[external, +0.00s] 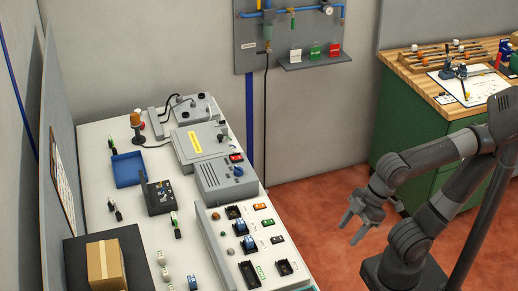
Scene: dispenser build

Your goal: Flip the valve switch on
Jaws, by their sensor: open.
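My gripper (350,232) is open and empty. It hangs over the red floor to the right of the white bench, apart from everything on it. No part is plainly marked as the valve switch. A grey wall panel (246,55) at the top carries blue pipework (290,11), a small round gauge (327,10) and a green-handled fitting (291,12). On the bench, a grey box (212,184) bears a blue knob (238,171) and a small red part (236,158). Whether either is the valve switch, and its setting, I cannot tell.
The white bench (95,170) holds a blue tray (127,169), a black device (160,197), several small modules and a cardboard box (105,262). A green cabinet (400,130) with a wooden top stands at the right. Red floor (310,190) lies open between them.

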